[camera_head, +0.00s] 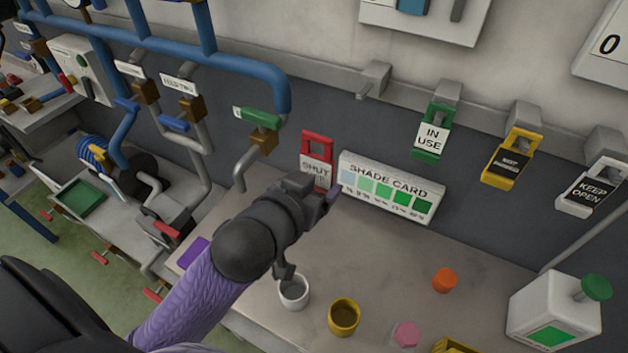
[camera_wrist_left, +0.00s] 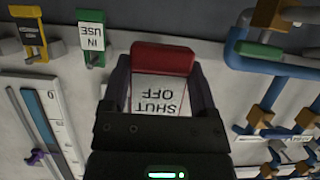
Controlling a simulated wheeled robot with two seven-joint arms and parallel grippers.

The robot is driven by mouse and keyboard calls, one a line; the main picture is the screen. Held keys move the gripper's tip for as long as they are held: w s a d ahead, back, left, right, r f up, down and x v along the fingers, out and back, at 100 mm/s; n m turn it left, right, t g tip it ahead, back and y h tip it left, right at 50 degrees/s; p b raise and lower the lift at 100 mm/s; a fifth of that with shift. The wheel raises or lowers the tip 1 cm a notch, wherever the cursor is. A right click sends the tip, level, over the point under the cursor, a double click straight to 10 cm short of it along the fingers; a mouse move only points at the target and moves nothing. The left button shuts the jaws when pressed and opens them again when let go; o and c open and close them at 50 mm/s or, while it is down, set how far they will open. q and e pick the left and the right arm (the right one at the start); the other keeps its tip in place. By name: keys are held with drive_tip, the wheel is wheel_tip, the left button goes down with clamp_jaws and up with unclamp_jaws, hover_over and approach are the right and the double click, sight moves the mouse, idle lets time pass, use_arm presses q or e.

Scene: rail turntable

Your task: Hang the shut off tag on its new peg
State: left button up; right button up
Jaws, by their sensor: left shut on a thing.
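The shut off tag (camera_head: 315,168) is red with a white label, and in the head view it stands upright just past my left gripper (camera_head: 318,194). The left gripper is shut on it. In the left wrist view the tag (camera_wrist_left: 158,92) sits between the two fingers of my left gripper (camera_wrist_left: 163,88), its lettering upside down there. The wrist covers its lower part in the head view. An empty grey peg (camera_head: 370,82) sticks out of the wall rail, up and right of the tag. My right gripper is not in view.
The green in use tag (camera_head: 433,133), a yellow tag (camera_head: 512,160) and the keep open tag (camera_head: 592,187) hang on pegs to the right. Cups and a white bottle (camera_head: 553,308) stand on the bench. Blue pipes (camera_head: 240,65) run at left.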

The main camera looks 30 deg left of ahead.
use_arm(q)
drive_tip(key=s+p, duration=0.4)
drive_tip(key=s, duration=0.3)
drive_tip(key=shift+r, duration=0.25)
idle(0.4)
drive_tip(key=shift+a, duration=0.1)
